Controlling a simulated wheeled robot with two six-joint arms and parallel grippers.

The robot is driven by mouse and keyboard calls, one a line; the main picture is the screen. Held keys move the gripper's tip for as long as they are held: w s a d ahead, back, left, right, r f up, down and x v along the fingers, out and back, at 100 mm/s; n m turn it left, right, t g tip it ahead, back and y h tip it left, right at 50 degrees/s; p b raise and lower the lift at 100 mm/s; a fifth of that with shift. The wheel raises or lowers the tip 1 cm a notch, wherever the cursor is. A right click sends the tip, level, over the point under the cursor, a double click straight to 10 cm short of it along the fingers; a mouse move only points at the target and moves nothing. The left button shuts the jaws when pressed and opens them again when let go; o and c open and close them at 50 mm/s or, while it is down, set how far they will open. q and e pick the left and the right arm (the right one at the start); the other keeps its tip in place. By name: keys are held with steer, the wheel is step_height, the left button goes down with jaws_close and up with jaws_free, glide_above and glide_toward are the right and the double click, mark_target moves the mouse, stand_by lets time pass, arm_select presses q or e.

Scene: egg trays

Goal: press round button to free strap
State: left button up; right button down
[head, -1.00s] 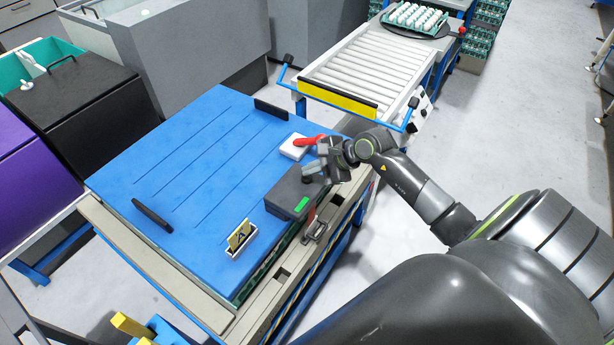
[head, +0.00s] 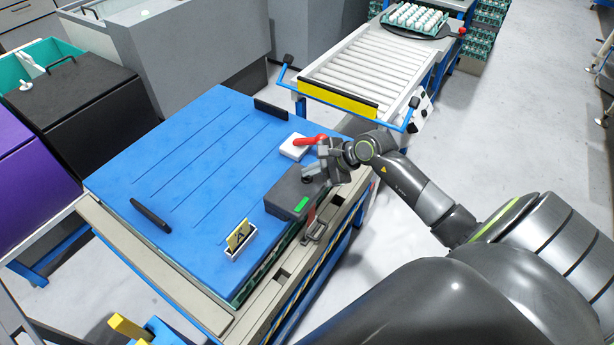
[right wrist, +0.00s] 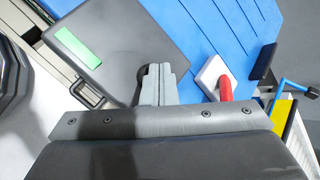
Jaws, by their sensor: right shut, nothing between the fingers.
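A dark grey box (head: 285,194) with a green label (head: 302,205) sits on the blue lid near its right edge; it also shows in the right wrist view (right wrist: 110,50). My right gripper (head: 310,174) is shut and empty, with its fingertips at the box's top. In the right wrist view the closed fingers (right wrist: 158,84) cover a dark round button (right wrist: 142,72), of which only an edge shows. I cannot tell whether they touch it. A red strap or band (head: 311,214) runs down beside the box to a metal latch (head: 316,232). My left gripper is not in view.
A white block with a red handle (head: 308,141) stands just behind the box. The blue lid (head: 190,170) has black handles and a small card holder (head: 238,240). A roller conveyor (head: 365,65) stands behind. Open floor lies to the right.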

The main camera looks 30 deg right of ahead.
mark_target(311, 178)
steer(key=shift+f, duration=0.2)
steer(key=shift+r, duration=0.15)
stand_by(0.3)
steer(key=shift+r+p, duration=0.35)
steer(key=shift+r, duration=0.5)
steer(key=shift+r+p, duration=1.35)
steer(key=shift+r, duration=1.2)
